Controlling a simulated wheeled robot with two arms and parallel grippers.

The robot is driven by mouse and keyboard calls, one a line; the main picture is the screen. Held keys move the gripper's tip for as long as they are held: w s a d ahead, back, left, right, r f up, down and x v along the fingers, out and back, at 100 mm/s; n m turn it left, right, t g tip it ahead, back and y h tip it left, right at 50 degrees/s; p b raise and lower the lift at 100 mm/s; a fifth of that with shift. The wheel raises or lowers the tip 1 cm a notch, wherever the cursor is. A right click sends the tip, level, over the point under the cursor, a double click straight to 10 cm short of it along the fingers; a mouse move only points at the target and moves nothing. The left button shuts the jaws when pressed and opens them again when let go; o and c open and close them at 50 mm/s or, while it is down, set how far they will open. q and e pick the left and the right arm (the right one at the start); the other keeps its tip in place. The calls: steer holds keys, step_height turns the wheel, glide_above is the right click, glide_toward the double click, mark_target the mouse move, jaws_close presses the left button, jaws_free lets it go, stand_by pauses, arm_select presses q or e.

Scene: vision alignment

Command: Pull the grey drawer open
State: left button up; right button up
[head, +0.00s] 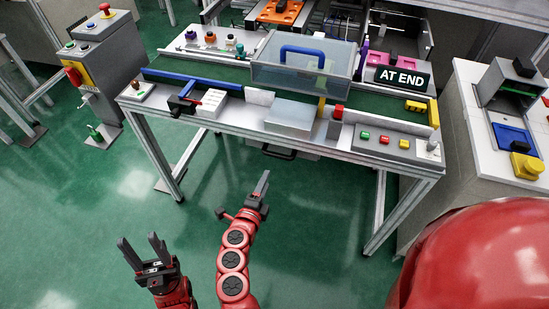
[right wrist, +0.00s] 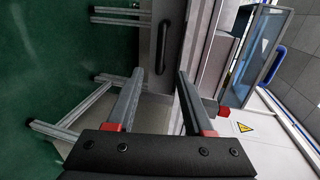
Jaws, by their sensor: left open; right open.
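The grey drawer (right wrist: 181,40) sits under the workbench, and its front fills the upper middle of the right wrist view. Its black bar handle (right wrist: 163,46) lies ahead of and between my fingertips in that view. In the head view the handle (head: 278,153) shows below the bench's front edge; most of the drawer is hidden by the bench top. The drawer looks shut. My right gripper (head: 250,194) is open and empty, in front of and apart from the handle; its fingers also show in the right wrist view (right wrist: 160,74). My left gripper (head: 138,241) is open and empty at the lower left.
Bench legs (head: 380,200) stand on both sides. A white machine (head: 470,135) stands at right. Green floor is clear before the bench.

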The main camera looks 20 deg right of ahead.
mark_target(277, 157)
steer(key=x, duration=1.3)
steer(key=shift+w+d+f, duration=0.1)
steer(key=shift+w+d, duration=0.15)
jaws_close()
stand_by(0.7)
